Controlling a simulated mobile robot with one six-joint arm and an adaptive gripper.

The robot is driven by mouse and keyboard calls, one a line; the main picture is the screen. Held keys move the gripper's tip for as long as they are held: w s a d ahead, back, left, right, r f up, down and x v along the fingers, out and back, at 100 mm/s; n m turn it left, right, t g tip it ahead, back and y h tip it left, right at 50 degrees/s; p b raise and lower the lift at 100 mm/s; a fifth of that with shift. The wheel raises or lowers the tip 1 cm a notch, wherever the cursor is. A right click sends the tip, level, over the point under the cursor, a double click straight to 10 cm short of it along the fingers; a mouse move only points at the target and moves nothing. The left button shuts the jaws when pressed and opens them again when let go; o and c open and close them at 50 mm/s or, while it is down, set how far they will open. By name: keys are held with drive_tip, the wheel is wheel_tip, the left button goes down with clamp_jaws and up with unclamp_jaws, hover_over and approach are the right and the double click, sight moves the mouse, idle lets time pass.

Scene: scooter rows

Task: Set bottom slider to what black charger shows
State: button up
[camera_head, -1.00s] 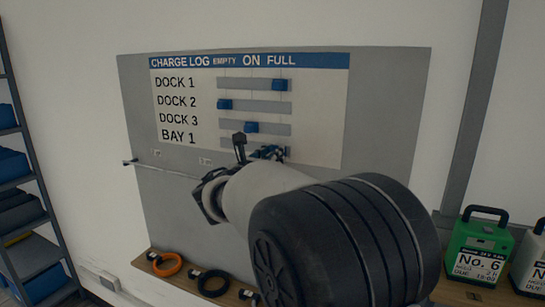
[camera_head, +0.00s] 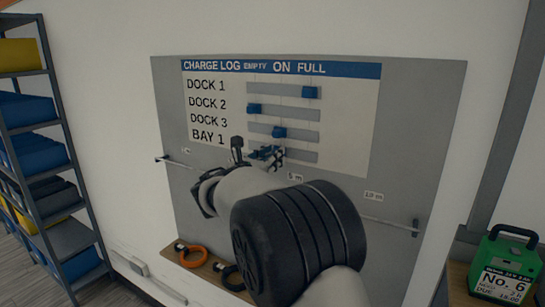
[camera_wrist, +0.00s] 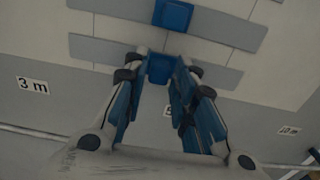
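The charge log board (camera_head: 410,110) hangs on the wall with slider tracks for DOCK 1, DOCK 2, DOCK 3 and, lowest, BAY 1. The bottom track (camera_head: 305,157) is partly behind my gripper (camera_head: 262,152). In the wrist view, my gripper (camera_wrist: 163,62) has its fingertips on either side of the blue bottom slider (camera_wrist: 160,69), close against it. That slider is near the middle of its track (camera_wrist: 95,49), just below the DOCK 3 slider (camera_wrist: 172,14). The DOCK 3 slider also shows in the head view (camera_head: 279,132). No black charger is in view.
A green charger (camera_head: 505,265), No. 6, stands on a bench at the right. A rail (camera_head: 385,221) with distance labels runs below the tracks. A ledge (camera_head: 215,273) holds an orange ring (camera_head: 192,257) and a black ring. Shelving (camera_head: 60,150) with bins stands left.

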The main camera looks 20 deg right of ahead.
drive_tip(key=shift+o, duration=1.1)
drive_tip(key=v, duration=1.2)
